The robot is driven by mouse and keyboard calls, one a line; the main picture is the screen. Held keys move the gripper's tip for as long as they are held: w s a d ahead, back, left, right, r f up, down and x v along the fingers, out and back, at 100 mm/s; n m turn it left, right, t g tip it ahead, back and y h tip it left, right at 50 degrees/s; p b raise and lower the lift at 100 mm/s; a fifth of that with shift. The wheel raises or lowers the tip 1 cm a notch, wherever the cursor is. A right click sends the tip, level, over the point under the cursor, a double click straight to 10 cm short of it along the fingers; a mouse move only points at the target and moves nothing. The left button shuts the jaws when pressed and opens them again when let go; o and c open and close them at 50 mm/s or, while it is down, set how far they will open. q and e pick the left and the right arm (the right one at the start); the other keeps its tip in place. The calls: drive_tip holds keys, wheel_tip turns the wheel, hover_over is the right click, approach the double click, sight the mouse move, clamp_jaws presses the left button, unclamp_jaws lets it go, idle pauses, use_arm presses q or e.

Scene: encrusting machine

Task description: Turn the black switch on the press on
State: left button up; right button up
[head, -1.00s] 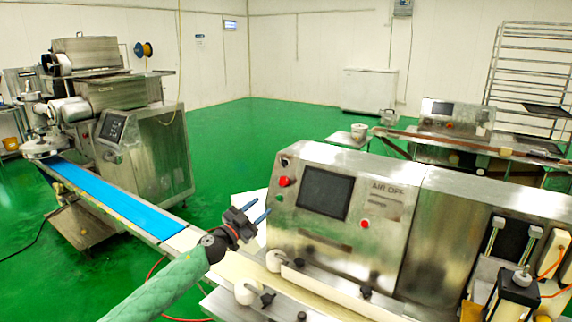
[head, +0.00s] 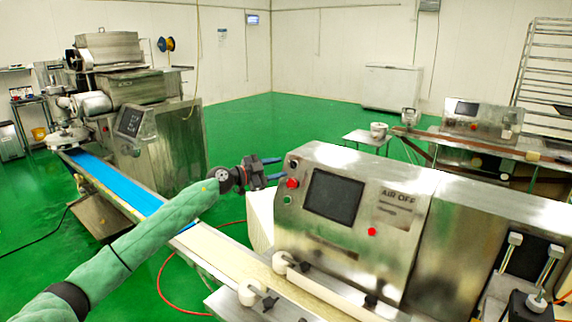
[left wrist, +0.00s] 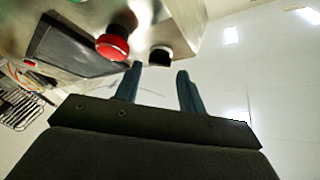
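The press (head: 345,225) is the steel machine with a dark screen at the centre right of the head view. Its black switch (left wrist: 160,55) shows in the left wrist view, just beyond my fingertips and beside a red button (left wrist: 113,42). My left gripper (head: 281,168) is at the upper left corner of the press front, close to the red button. In the left wrist view its two blue fingers (left wrist: 160,70) are apart with nothing between them. Contact with the switch cannot be made out. My right gripper is not in view.
A dark screen (head: 333,196) and a second red button (head: 372,231) are on the press front. A conveyor with a blue belt (head: 120,185) runs along the left. White rollers (head: 249,292) stand in front of the press. Open green floor lies behind.

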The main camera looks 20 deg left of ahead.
sight(290, 165)
use_arm(q)
drive_tip(key=shift+p+x, duration=0.45)
drive_tip(key=shift+x, duration=1.35)
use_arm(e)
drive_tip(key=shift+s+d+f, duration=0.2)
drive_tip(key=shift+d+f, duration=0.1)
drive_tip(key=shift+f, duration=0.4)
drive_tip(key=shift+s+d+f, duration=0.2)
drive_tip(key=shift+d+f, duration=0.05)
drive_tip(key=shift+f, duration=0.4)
use_arm(q)
drive_tip(key=c, duration=0.7)
